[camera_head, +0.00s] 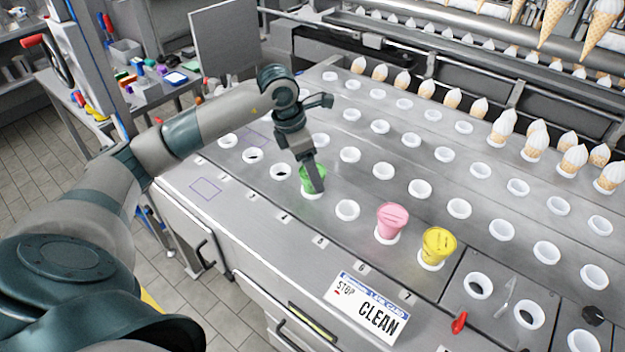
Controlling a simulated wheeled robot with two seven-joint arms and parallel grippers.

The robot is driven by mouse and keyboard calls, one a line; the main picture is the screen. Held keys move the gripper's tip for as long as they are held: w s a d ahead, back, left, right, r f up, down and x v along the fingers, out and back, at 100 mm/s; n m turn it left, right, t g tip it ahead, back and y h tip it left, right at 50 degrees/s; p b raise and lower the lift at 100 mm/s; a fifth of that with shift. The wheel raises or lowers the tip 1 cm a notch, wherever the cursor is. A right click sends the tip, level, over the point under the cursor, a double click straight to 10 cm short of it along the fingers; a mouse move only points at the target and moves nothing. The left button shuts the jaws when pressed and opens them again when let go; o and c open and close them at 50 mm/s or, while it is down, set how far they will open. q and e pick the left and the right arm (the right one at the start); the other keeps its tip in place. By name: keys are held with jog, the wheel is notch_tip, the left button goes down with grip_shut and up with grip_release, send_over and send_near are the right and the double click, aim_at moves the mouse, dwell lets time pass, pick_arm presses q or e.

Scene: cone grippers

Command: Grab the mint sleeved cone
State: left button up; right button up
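The mint sleeved cone (306,185) is bright green and stands in a white ring holder on the metal counter, in the front row. My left gripper (316,184) points down at it, with a dark finger in front of the cone and hiding part of it. I cannot tell whether the fingers are closed on it. A pink sleeved cone (391,220) and a yellow sleeved cone (437,245) stand in holders to the right in the same row. My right gripper is not in view.
An empty white holder (347,210) lies between the green and pink cones. A "STOP CLEAN" sign (366,309) and a red-handled item (459,322) are at the counter's front. Several cream-topped cones (452,98) stand at the back. A side table (150,90) holds small items.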

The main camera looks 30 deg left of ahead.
aim_at(312, 191)
pick_arm(q)
jog(key=p+x, duration=0.1)
jog(key=x, duration=0.2)
jog(key=shift+a, duration=0.15)
jog(key=c, duration=1.1)
